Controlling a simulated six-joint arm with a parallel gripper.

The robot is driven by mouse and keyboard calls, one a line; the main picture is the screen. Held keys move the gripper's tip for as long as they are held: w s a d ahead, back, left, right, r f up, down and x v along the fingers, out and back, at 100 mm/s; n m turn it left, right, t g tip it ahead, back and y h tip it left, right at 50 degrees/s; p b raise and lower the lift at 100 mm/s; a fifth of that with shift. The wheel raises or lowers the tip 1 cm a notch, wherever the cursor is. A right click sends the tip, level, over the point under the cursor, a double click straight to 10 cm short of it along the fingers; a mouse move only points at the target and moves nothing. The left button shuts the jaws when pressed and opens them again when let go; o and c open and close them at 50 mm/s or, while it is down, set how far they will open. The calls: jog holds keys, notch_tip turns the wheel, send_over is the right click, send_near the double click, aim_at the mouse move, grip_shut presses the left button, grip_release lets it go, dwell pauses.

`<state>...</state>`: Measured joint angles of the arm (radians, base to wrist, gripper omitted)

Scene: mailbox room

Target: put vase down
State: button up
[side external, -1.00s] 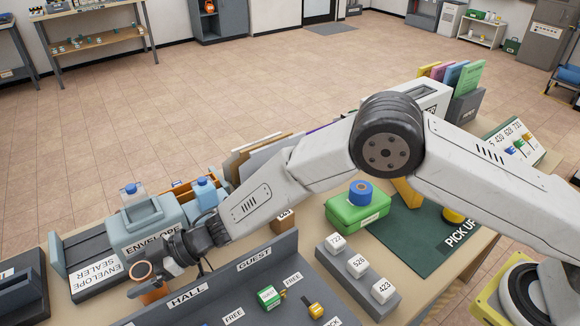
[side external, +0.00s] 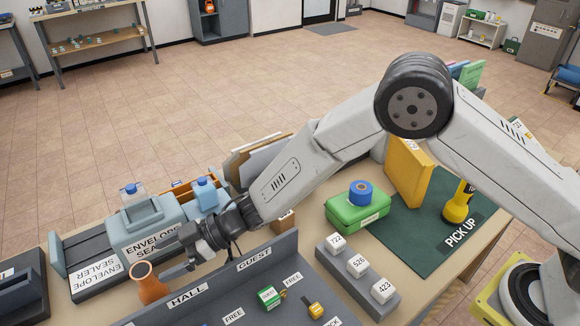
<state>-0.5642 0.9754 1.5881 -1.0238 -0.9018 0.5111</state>
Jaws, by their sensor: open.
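The vase (side external: 150,284) is orange-brown with a narrow neck and a flared rim. It stands upright at the lower left, beside the envelope sealer and behind the grey HALL panel. The panel may hide its foot, so I cannot tell exactly what it rests on. My gripper (side external: 172,262) is just to the right of the vase. Its jaws are open and appear clear of the vase's neck.
The envelope sealer (side external: 150,232) stands close behind my gripper. The grey panel (side external: 238,275) with HALL and GUEST labels runs in front. A green box (side external: 345,212) with a blue roll (side external: 361,192) lies right of my forearm. The green PICK UP mat (side external: 410,240) has some bare room.

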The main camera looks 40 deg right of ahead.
dwell(0.3)
jog(key=w+d+r+m+t+h, duration=0.25)
jog(key=d+m+h, duration=0.2)
jog(key=d, duration=0.85)
jog(key=w+d+r+m+t+h, duration=0.25)
jog(key=d+m+h, duration=0.2)
jog(key=d, duration=0.75)
jog(key=s+d+m+g+h, duration=0.5)
jog(key=s+d, duration=1.2)
jog(key=s, duration=0.5)
jog(key=shift+d+f+m+g, duration=0.3)
jog(key=shift+d+f+m, duration=0.05)
jog(key=shift+m, duration=0.35)
